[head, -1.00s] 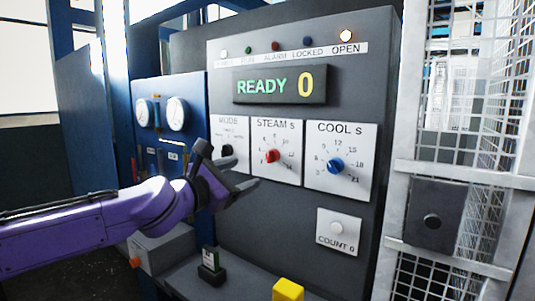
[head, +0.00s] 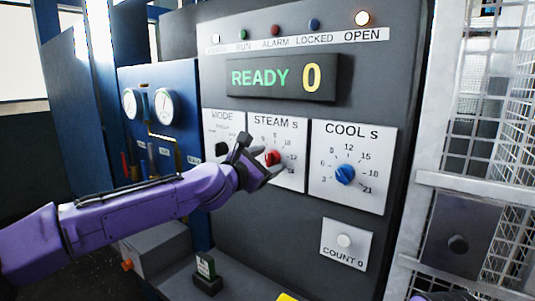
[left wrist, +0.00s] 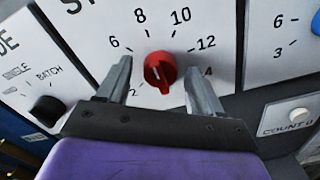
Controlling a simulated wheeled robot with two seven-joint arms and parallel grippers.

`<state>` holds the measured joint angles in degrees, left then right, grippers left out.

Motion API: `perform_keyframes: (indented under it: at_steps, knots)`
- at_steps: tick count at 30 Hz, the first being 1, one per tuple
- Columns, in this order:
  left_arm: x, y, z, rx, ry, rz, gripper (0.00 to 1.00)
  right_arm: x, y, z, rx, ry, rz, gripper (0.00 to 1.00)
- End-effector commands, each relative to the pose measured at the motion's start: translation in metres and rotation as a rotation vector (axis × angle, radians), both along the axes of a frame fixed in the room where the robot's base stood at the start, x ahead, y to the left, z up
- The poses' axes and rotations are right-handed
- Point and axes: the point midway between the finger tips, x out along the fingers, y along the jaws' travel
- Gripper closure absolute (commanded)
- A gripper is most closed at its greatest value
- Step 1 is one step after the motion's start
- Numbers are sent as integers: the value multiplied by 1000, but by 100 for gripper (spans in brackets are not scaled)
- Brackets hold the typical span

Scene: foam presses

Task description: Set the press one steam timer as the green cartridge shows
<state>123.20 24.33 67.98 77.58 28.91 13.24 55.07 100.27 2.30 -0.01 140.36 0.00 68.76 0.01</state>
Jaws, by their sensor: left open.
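The red steam knob (head: 271,158) sits on the white STEAM S plate (head: 290,130) of the grey press panel. My left gripper (head: 262,158) is open at this knob. In the left wrist view the red knob (left wrist: 160,72) lies between the two spread fingers, with a visible gap on each side. Dial numbers 6, 8, 10 and 12 show around it; I cannot read its exact setting. A small card with a green top, perhaps the green cartridge (head: 205,266), stands upright in a dark holder at the bottom; its marking is too small to read.
The blue COOL S knob (head: 345,174) is to the right, the black MODE knob (head: 222,149) to the left. The display (head: 280,78) reads READY 0. A COUNT 0 button (head: 344,240) is below. A mesh guard (head: 490,140) stands at the right.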

Motion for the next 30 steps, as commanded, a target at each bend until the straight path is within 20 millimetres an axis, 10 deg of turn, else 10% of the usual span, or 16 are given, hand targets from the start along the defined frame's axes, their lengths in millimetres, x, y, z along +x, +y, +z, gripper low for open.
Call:
perform_keyframes:
  at_steps: [8,14,30]
  knots:
    - [3,-2,0,-1,-1,0,34,0,0,1,0,0,0,57]
    - [3,-2,0,-1,-1,0,90,0,0,1,0,0,0,57]
    - [3,-3,-2,126,-92,-1,90,0,0,-3,0,0,0,57]
